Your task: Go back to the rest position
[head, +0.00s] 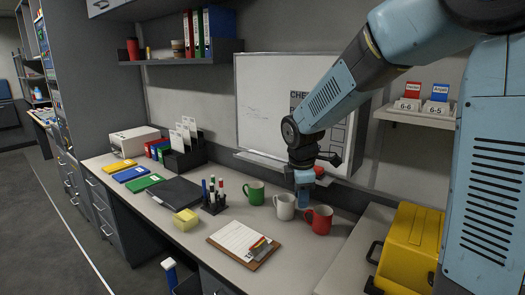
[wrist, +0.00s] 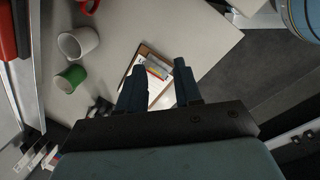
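My gripper (head: 303,204) hangs at the end of my arm, pointing down over the back of the desk near the mugs. The wrist view shows its two dark fingers (wrist: 159,66) spread apart with nothing held between them. A green mug (head: 254,192), a white mug (head: 284,207) and a red mug (head: 318,220) stand in a row on the desk, close to my gripper in the head view. In the wrist view the green mug (wrist: 69,79) and white mug (wrist: 77,43) lie left of the fingers, and the clipboard (wrist: 143,62) shows beyond them.
The desk (head: 197,240) also carries a clipboard (head: 241,243), a yellow block (head: 186,219), a pen holder (head: 214,206) and folders. A whiteboard (head: 270,100) and its tray stand behind. A yellow case (head: 412,245) sits at right, below a small shelf (head: 420,116).

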